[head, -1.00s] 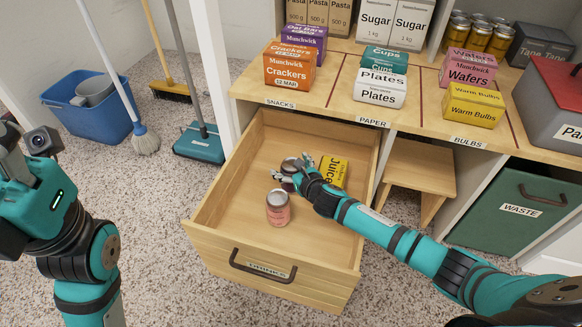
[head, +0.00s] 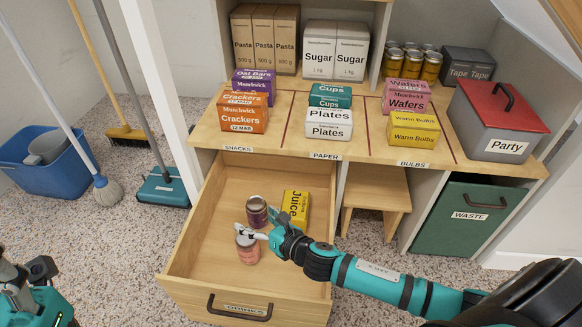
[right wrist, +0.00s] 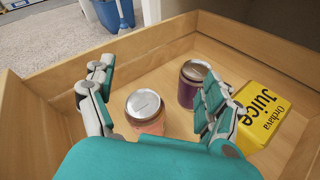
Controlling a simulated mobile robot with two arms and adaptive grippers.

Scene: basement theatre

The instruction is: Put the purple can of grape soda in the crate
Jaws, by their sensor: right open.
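The purple can (head: 256,212) stands upright in the open wooden drawer (head: 195,255), left of a yellow juice box. It also shows in the right wrist view (right wrist: 190,85), its right edge partly covered by my finger. My right gripper (head: 253,232) is open and empty, low over the drawer near a pink can (head: 247,252). In the right wrist view its spread fingers (right wrist: 155,85) have the pink can (right wrist: 146,113) between them in the picture. My left gripper (head: 20,285) shows partly at the lower left; its jaws are unclear. I see no clear crate.
The yellow juice box (head: 294,207) lies beside the purple can. The drawer walls surround these things. A shelf above holds boxes and a red-lidded Party box (head: 495,120). A wooden stool (head: 376,190) and green waste bin (head: 464,218) stand right of the drawer.

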